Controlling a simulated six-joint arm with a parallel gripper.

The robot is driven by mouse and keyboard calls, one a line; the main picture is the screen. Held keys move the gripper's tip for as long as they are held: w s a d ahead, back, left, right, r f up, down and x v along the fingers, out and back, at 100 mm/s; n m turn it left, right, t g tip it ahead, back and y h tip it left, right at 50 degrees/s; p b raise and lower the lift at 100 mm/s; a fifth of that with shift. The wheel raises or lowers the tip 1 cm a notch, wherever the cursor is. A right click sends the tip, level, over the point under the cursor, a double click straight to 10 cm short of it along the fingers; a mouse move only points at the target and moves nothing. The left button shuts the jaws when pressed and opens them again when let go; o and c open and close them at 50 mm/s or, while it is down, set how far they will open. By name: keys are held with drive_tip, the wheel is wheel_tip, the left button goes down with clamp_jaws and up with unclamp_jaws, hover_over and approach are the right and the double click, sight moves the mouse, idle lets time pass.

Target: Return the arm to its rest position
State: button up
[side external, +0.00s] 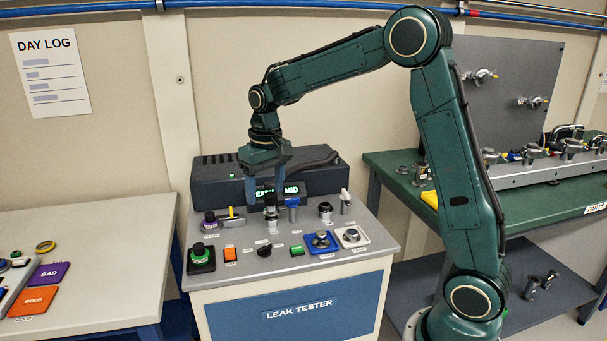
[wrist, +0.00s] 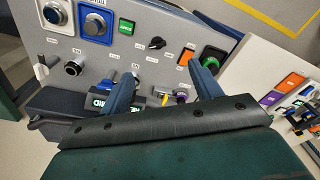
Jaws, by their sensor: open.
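My green arm reaches over the leak tester bench (side external: 320,310) in the side view, with its wrist bent down. My gripper (side external: 265,193) points down above the grey panel, its two blue-grey fingers apart. A black and silver fitting (side external: 270,205) shows between the fingers in the side view; I cannot tell if it is between them or behind. In the wrist view my gripper (wrist: 163,74) is open, with nothing visibly held. Beyond the fingers are a black knob (wrist: 157,43) and an orange button (wrist: 186,58). The fingers partly cover the green display (side external: 293,190).
A blue-handled valve (side external: 292,205) and a yellow-handled valve (side external: 232,215) stand close to the fingers. A dark tester housing (side external: 212,182) is behind. A green table (side external: 535,205) with a valve manifold is right; a pale table (side external: 110,240) with coloured pads is left. Space above the panel is free.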

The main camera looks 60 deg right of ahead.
drive_tip(key=s+a+r+n+t, duration=0.1)
drive_tip(key=s+a+r, duration=0.1)
drive_tip(key=s, duration=0.7)
drive_tip(key=s+a+r+n+t, duration=0.1)
drive_tip(key=s+a+r+t, duration=0.1)
drive_tip(key=s, duration=0.6)
drive_tip(key=s+a+r+t, duration=0.1)
drive_tip(key=s+a, duration=0.3)
drive_tip(key=s, duration=0.5)
drive_tip(key=shift+s+r+n+t, duration=0.35)
drive_tip(key=shift+r+n+t, duration=0.05)
drive_tip(key=shift+r, duration=0.35)
